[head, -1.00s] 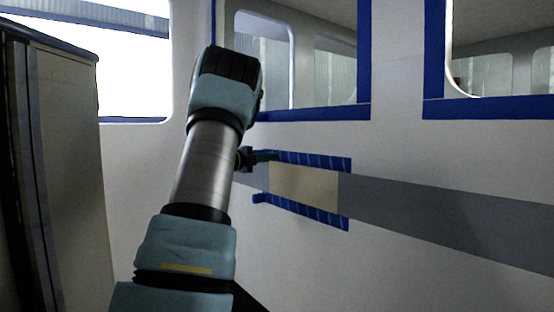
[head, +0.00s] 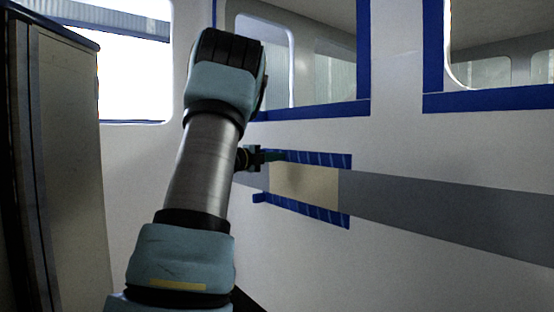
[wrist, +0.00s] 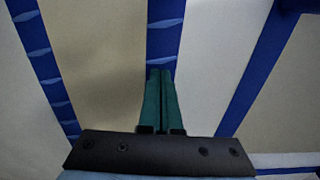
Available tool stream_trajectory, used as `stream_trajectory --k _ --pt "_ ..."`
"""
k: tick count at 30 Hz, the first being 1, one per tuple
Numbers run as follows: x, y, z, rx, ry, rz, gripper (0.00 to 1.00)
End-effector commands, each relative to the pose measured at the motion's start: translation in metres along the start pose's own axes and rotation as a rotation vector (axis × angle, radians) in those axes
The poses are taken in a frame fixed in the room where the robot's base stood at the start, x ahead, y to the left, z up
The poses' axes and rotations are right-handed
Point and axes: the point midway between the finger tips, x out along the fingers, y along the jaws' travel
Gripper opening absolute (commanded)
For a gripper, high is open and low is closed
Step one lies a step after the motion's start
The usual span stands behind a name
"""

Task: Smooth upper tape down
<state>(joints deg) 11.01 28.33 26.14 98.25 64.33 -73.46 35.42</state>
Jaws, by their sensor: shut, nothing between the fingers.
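The upper tape (head: 322,159) is a blue strip along the top edge of a beige patch (head: 305,186) on the white wall. Pale marks, like raised ripples, show along it. In the wrist view the upper tape (wrist: 165,40) runs up from my fingertips, with pale marks across it. My gripper (head: 281,156) is at the left part of the upper tape. Its green fingers (wrist: 160,70) are shut together, empty, with the tips over the tape. I cannot tell whether they touch it. The tape beneath the fingers is hidden.
A lower blue tape (head: 310,211) with similar marks edges the patch below. A grey band (head: 450,215) continues right. Blue-taped window frames (head: 318,112) lie above. The wall right of the patch is clear.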

Motion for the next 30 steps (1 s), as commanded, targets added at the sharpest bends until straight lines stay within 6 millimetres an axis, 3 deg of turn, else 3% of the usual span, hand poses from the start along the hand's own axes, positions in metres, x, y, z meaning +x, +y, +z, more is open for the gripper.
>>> stream_trajectory --k 10,19,30 --pt "0.000 0.000 -0.003 0.001 0.000 -0.001 0.00" --pt "0.002 0.001 -0.027 0.001 0.002 -0.002 0.00" --pt "-0.001 0.000 -0.025 0.001 0.000 -0.001 0.00"
